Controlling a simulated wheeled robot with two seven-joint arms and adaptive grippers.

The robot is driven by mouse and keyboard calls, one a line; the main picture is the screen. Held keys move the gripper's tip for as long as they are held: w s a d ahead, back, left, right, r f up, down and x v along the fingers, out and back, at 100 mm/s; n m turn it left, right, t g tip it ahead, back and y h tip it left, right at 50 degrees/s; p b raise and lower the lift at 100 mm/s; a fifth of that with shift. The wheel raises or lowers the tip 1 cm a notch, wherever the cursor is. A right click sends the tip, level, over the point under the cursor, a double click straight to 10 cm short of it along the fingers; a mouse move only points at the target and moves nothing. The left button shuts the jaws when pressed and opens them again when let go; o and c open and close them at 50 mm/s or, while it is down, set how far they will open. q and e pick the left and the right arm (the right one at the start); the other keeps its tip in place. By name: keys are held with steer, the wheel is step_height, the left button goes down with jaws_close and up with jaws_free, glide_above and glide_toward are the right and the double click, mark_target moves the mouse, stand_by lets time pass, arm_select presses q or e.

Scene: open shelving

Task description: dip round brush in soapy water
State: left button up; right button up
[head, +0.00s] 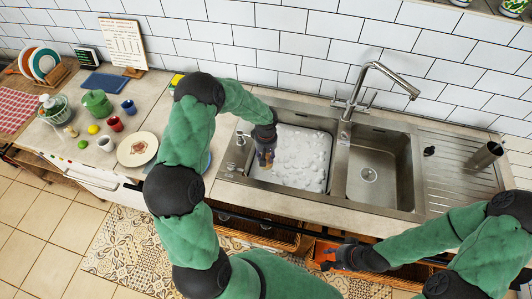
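The soapy water (302,158) is a white foam layer filling the left basin of the steel sink. My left gripper (265,157) points down at the left edge of this foam. It is small and dark here, and I cannot tell whether its fingers are shut or hold anything. I cannot make out a round brush; it may be hidden at the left gripper. My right gripper (330,257) is low in front of the counter, below the sink, away from the foam. Its fingers are too small and dark to tell open from shut.
The right basin (371,170) is empty, with a tall faucet (362,92) behind it. A metal cup (486,155) stands on the drainboard. A plate (137,149), mugs, a green pot (97,103) and a dish rack crowd the left counter. A tiled wall closes the back.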

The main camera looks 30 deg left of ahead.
arm_select(q)
steer(key=shift+f+b, duration=5.6)
steer(key=shift+f, duration=0.7)
steer(key=shift+r+p, duration=4.95)
steer(key=shift+r, duration=4.6)
